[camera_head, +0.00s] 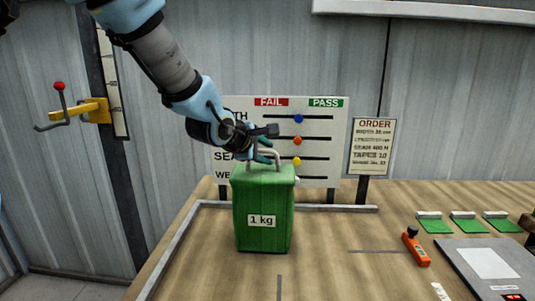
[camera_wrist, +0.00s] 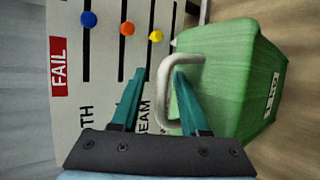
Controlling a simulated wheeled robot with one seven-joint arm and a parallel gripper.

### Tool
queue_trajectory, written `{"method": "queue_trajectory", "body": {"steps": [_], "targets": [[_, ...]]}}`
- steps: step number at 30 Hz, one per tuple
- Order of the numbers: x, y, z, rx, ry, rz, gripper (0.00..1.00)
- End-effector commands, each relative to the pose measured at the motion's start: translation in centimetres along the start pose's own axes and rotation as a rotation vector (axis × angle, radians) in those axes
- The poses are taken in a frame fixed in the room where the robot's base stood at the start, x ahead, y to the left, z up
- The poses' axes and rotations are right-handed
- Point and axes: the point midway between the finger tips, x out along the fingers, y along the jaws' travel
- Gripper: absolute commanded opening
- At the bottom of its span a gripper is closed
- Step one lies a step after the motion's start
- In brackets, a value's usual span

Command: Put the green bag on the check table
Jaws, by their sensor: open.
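The green bag (camera_head: 263,205) stands upright on the wooden check table (camera_head: 335,265), toward its back left. It carries a "1 kg" label and a pale loop handle on top. My gripper (camera_head: 268,148) is at the handle, just above the bag. In the wrist view the green bag (camera_wrist: 230,85) is at the right, and the two teal fingers of my gripper (camera_wrist: 158,80) are apart, with one side of the pale handle (camera_wrist: 185,95) between or close beside them. I cannot tell whether a finger touches the handle.
A FAIL/PASS board (camera_head: 318,125) with coloured knobs stands right behind the bag. An ORDER sign (camera_head: 371,145) is to its right. A low grey rail (camera_head: 178,245) edges the table. An orange tool (camera_head: 416,248), green swatches (camera_head: 468,226) and a grey device (camera_head: 490,265) lie at right.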

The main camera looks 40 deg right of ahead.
Motion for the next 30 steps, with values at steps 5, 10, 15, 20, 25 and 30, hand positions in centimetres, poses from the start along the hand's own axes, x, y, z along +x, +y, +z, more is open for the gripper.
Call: {"method": "queue_trajectory", "body": {"steps": [5,10,15,20,25,30], "targets": [[-3.7,0.4,-0.2,0.002,0.005,0.005,0.45],[-7.4,0.5,-0.1,0.003,0.005,0.004,0.45],[-9.9,0.3,0.0,0.003,0.004,0.003,0.45],[-10.9,0.1,0.0,0.003,0.001,0.002,0.45],[-11.0,0.0,0.0,0.002,0.001,0.002,0.45],[-11.3,-0.5,-2.2,0.047,0.055,-0.019,0.45]]}}
